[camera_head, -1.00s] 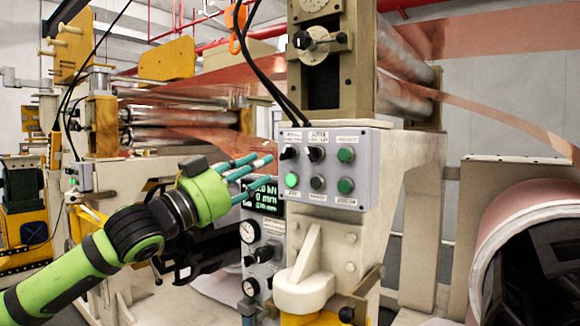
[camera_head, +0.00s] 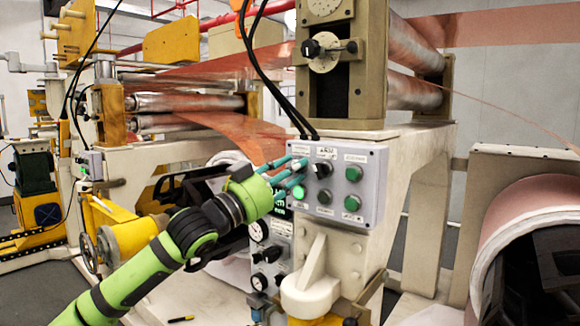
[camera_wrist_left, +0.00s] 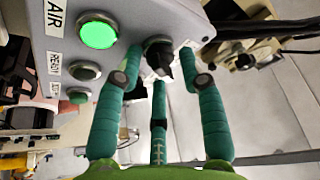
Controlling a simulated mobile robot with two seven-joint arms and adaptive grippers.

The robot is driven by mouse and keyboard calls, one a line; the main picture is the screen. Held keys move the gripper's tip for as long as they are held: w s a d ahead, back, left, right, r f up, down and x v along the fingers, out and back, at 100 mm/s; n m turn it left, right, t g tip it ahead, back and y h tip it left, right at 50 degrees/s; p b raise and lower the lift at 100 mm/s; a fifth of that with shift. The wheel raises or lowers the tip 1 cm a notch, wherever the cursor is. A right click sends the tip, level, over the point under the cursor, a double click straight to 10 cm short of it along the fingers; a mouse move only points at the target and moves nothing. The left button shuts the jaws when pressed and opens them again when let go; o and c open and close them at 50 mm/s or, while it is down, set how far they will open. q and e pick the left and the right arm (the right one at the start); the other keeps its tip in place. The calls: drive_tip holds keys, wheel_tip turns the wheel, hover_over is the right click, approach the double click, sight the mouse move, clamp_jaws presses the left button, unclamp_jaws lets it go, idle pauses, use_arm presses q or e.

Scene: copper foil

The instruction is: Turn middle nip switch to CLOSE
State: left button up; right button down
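A grey control panel (camera_head: 372,196) on the beige machine carries black turn switches in its top row. The middle top switch (camera_head: 322,169) is in plain view. Its label is too small to read. My left gripper (camera_head: 294,172) is at the panel's left side with its green fingers over the top-left switch, which they largely hide. In the left wrist view a black switch knob (camera_wrist_left: 160,60) sits between the spread fingertips. My left gripper (camera_wrist_left: 160,85) is open there, and I see no clear contact with the knob. My right gripper is out of view.
A lit green button (camera_head: 299,192) sits below the top-left switch and shows large in the left wrist view (camera_wrist_left: 97,35). Black cables hang just above the panel. Gauges (camera_head: 258,231) lie below.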

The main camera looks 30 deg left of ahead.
use_arm(q)
clamp_jaws()
drive_tip(key=shift+f+n, duration=0.1)
drive_tip(key=shift+n, duration=0.2)
drive_tip(key=n+y, duration=0.3)
drive_tip(key=n, duration=0.2)
drive_tip(key=n+y, duration=0.2)
drive_tip(key=n, duration=0.3)
drive_tip(key=n+y, duration=0.3)
drive_tip(key=n, duration=0.3)
drive_tip(key=shift+s+d+r+t+y, duration=0.1)
drive_tip(key=shift+d+r+t+y, duration=0.05)
drive_tip(key=shift+r+t+y, duration=0.2)
drive_tip(key=shift+n, duration=0.5)
unclamp_jaws()
